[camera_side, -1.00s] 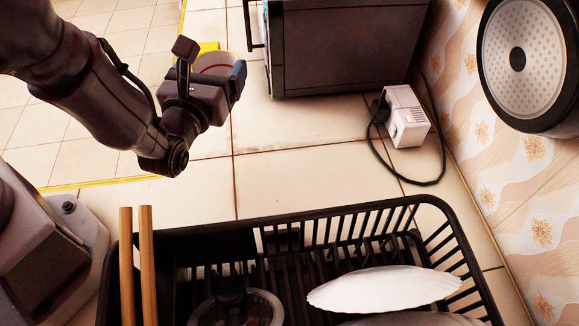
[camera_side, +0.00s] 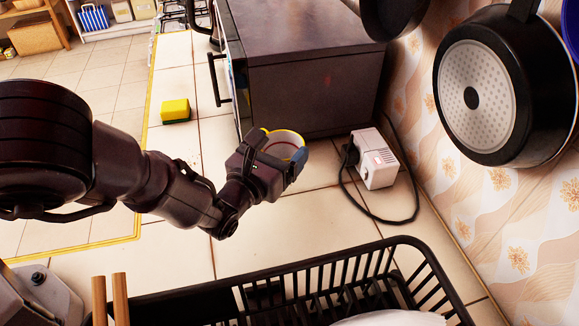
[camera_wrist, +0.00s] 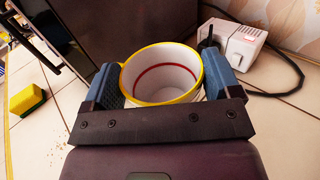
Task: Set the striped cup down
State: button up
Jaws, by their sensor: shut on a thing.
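The striped cup (camera_side: 286,141) is white inside with a yellow rim and a red band, shown clearly in the wrist view (camera_wrist: 160,75). It is upright, with its open mouth facing up. My gripper (camera_side: 278,153) is shut on it, with one blue finger on each side of the cup in the wrist view (camera_wrist: 162,88). The cup's base is hidden by my gripper, so I cannot tell whether it touches the tiled counter (camera_side: 300,215).
A dark microwave (camera_side: 310,75) stands just behind the cup. A white corded box (camera_side: 376,160) is to the right. A yellow sponge (camera_side: 175,108) lies to the left. A black dish rack (camera_side: 300,270) is in front; pans (camera_side: 478,95) hang at right.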

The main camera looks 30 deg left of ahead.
aim_at(296, 148)
jog(key=w+f, duration=0.1)
jog(key=w+d+f, duration=0.1)
jog(key=f, duration=0.1)
jog(key=shift+w, duration=0.2)
jog(key=shift+f, duration=1.55)
jog(key=o, duration=0.8)
jog(key=shift+f, duration=0.15)
jog(key=shift+o, duration=0.2)
